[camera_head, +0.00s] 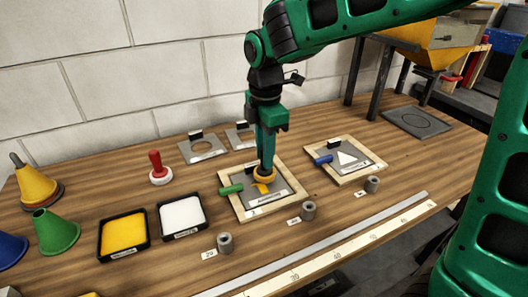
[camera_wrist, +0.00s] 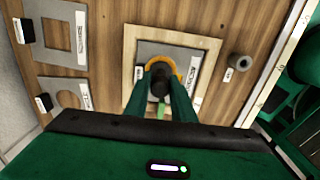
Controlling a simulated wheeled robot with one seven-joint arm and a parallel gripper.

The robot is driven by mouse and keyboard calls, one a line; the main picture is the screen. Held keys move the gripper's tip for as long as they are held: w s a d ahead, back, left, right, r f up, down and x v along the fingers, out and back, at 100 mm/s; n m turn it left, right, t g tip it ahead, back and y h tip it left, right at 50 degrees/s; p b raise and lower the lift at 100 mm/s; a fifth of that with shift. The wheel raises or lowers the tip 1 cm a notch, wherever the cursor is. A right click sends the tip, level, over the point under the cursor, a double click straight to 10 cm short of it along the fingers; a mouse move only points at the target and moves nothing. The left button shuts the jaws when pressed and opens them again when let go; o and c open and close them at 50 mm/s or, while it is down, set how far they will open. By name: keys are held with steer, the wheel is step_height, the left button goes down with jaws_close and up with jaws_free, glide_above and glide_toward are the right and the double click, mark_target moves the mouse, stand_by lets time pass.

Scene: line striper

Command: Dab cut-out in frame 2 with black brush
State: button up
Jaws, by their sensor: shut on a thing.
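My gripper (camera_head: 265,160) is shut on the black brush, whose dark knob (camera_wrist: 160,80) shows between the fingers in the wrist view. Its round base (camera_head: 264,175) is orange-yellow and sits low over the left wooden frame (camera_head: 291,199). The grey stencil plate (camera_head: 282,188) in that frame has a yellow patch (camera_head: 262,188) just below the brush. The brush and my fingers hide part of the cut-out. I cannot tell whether the brush touches the plate. The wrist view shows the same frame (camera_wrist: 214,47) around the brush. Its number is too small to read surely.
A green block (camera_head: 230,189) lies on the frame's left side. The right frame (camera_head: 374,171) holds a plate with a white triangle and a blue block. A yellow tray (camera_head: 123,234), white tray (camera_head: 182,215), red-handled brush (camera_head: 157,166) and cones stand left. Short grey cylinders (camera_head: 308,210) line the front.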

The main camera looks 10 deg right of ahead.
steer(key=shift+f, duration=0.45)
stand_by(0.4)
steer(key=shift+r, duration=0.15)
steer(key=shift+r, duration=2.15)
steer(key=shift+s+a+f, duration=0.25)
steer(key=shift+a+f, duration=0.6)
steer(key=shift+f, duration=0.1)
steer(key=shift+s+a+f, duration=0.2)
steer(key=shift+a+f, duration=0.65)
steer(key=shift+f, duration=0.05)
steer(key=shift+f, duration=0.45)
steer(key=shift+r, duration=0.15)
steer(key=shift+r, duration=2.15)
